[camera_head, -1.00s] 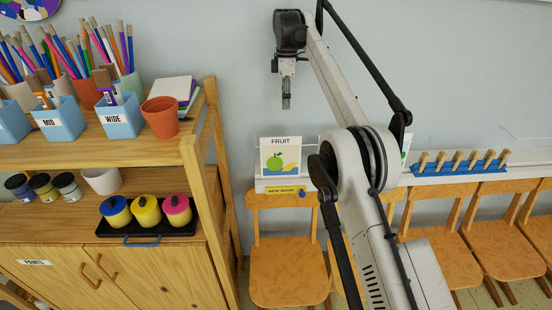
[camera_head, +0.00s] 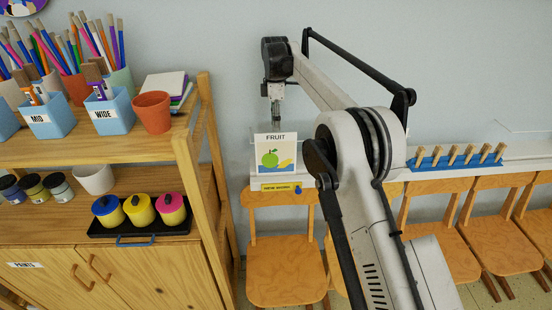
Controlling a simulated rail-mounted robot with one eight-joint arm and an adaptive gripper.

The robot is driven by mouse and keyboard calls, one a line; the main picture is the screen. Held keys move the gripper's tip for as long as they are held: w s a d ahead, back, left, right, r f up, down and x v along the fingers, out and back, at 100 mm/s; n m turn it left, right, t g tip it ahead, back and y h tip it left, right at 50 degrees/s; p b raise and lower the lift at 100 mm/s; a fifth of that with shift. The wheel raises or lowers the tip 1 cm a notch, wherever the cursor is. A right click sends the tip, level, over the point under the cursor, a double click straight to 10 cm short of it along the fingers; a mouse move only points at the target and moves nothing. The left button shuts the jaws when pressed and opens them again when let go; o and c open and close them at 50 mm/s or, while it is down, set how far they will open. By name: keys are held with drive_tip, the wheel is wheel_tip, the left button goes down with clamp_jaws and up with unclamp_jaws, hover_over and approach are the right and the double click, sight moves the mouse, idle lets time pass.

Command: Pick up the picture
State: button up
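The picture (camera_head: 276,153) is a white card headed "FRUIT" with a green fruit and a yellow shape on it. It stands upright on a white ledge against the wall, above a chair and a yellow label. My gripper (camera_head: 276,124) points down just above or behind the card's top edge, near its middle. Its fingertips look narrow and partly hidden, so I cannot tell whether they touch the card or how far apart they are.
A wooden shelf (camera_head: 193,165) with blue pencil boxes, a terracotta pot (camera_head: 153,112) and lidded paint pots stands at left. A blue rack (camera_head: 455,160) with several wooden pegs sits on the ledge at right. Wooden chairs (camera_head: 284,262) line the wall below.

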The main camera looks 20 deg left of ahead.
sight(276, 140)
drive_tip(key=shift+s+d+f+p, duration=0.1)
drive_tip(key=shift+s+f+p, duration=0.15)
drive_tip(key=shift+f, duration=1.15)
drive_tip(key=shift+s+f+p, duration=0.1)
drive_tip(key=shift+f+p, duration=0.15)
drive_tip(key=shift+f, duration=1.15)
clamp_jaws()
